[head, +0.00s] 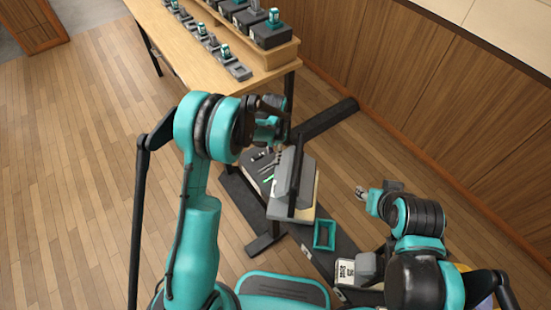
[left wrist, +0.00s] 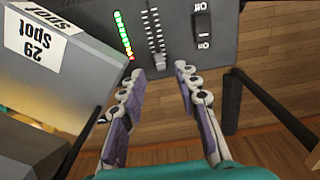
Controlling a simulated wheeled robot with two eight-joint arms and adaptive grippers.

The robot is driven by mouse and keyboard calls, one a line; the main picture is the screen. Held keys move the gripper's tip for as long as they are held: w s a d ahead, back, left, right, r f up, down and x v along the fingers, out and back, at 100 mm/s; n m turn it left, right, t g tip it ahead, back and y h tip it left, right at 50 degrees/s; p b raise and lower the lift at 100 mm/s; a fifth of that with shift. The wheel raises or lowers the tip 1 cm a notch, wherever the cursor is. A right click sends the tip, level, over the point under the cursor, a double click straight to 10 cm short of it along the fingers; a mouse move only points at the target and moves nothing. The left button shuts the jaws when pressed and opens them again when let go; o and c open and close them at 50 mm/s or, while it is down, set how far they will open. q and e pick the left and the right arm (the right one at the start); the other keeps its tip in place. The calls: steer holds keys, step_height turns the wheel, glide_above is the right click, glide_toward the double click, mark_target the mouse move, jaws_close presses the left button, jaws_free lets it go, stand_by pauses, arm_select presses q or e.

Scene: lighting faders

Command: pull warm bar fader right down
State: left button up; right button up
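A dark fader panel (left wrist: 178,30) fills the top of the left wrist view, and part of it shows in the head view (head: 261,165). No warm bar label is readable. My left gripper (left wrist: 160,74) is open, its fingers apart at the panel's lower edge, with nothing clearly between them. In the head view my left wrist hides most of it. My right gripper (head: 365,194) is away to the right; its fingers are too small to read.
A green-to-red light strip (left wrist: 123,36) and an on/off switch (left wrist: 202,24) flank the slot. A grey box labelled "29 Spot" (left wrist: 65,60) stands close on the left. A teal tray (head: 324,247) lies nearby. A wooden table (head: 168,30) bears several fader modules.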

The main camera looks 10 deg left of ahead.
mark_target(259, 173)
arm_select(q)
step_height(259, 173, down, 4)
steer(key=shift+f+b, duration=0.2)
steer(key=shift+b, duration=0.25)
jaws_close()
steer(key=s+a+b, duration=0.1)
steer(key=s+a, duration=0.3)
steer(key=a, duration=0.1)
steer(key=shift+s+b, duration=0.3)
steer(key=shift+s, duration=0.05)
steer(key=shift+s+a, duration=0.1)
steer(key=shift+s, duration=0.15)
jaws_free()
steer(key=shift+a, duration=0.1)
